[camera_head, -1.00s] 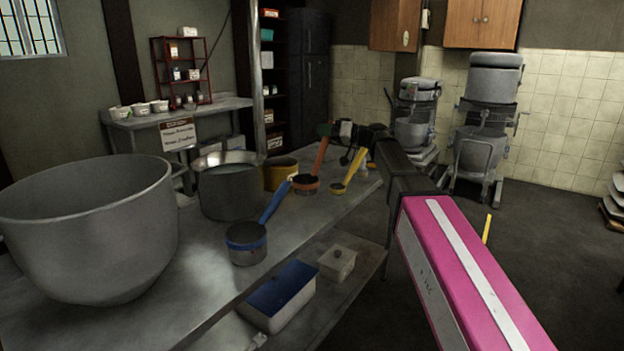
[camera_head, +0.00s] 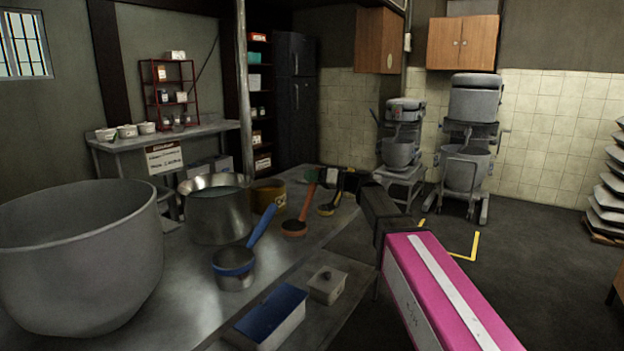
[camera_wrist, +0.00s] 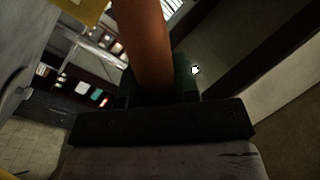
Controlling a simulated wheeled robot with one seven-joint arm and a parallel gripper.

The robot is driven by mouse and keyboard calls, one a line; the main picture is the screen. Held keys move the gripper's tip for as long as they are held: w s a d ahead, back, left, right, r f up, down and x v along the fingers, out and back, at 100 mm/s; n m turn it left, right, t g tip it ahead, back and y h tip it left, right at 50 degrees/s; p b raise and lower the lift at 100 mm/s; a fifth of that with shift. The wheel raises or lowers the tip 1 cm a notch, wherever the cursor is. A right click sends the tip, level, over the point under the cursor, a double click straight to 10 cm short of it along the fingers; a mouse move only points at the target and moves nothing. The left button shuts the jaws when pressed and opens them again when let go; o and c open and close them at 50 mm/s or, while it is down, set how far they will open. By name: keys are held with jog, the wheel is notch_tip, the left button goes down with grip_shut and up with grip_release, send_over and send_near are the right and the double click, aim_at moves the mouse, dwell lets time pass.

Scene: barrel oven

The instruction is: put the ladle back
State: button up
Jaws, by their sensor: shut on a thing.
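The orange-handled ladle (camera_head: 303,210) is at the far part of the steel table (camera_head: 190,290). Its handle points up to my gripper (camera_head: 322,178). In the wrist view the orange-brown handle (camera_wrist: 146,50) stands between the fingers of my gripper (camera_wrist: 152,95), which is shut on it. I cannot tell whether the bowl touches the table. A blue-handled ladle (camera_head: 236,268) stands nearer on the table. A ladle with a yellow bowl (camera_head: 327,209) is just right of the orange one, its handle partly hidden by my gripper.
A large grey mixing bowl (camera_head: 75,260) fills the table's left. A blue-lidded box (camera_head: 270,315) and a small lidded tin (camera_head: 327,285) sit lower. Mixers (camera_head: 467,150) stand at the back.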

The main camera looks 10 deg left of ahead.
jog(key=o, duration=1)
jog(key=d, duration=1.2)
jog(key=s+d+f+m+h, duration=0.3)
jog(key=s+d+f+h, duration=0.15)
jog(key=f, duration=0.65)
jog(key=s+d+f+m+h, duration=0.2)
jog(key=s+d+f+h, duration=0.3)
jog(key=f, duration=0.6)
jog(key=s+d+f+m+h, duration=0.35)
jog(key=d+f, duration=0.25)
jog(key=f, duration=0.4)
jog(key=s+d+f+h, duration=0.1)
jog(key=s+d+f, duration=0.1)
jog(key=d, duration=0.1)
jog(key=s+d+f+m+g+h, duration=0.1)
jog(key=s+d+f+h, duration=0.1)
jog(key=s+d+f, duration=0.1)
jog(key=s+d+f+m+h, duration=0.1)
jog(key=s+d+f+h, duration=0.1)
jog(key=d, duration=0.2)
jog(key=shift+s+d+f+g, duration=0.2)
jog(key=shift+f+g, duration=0.1)
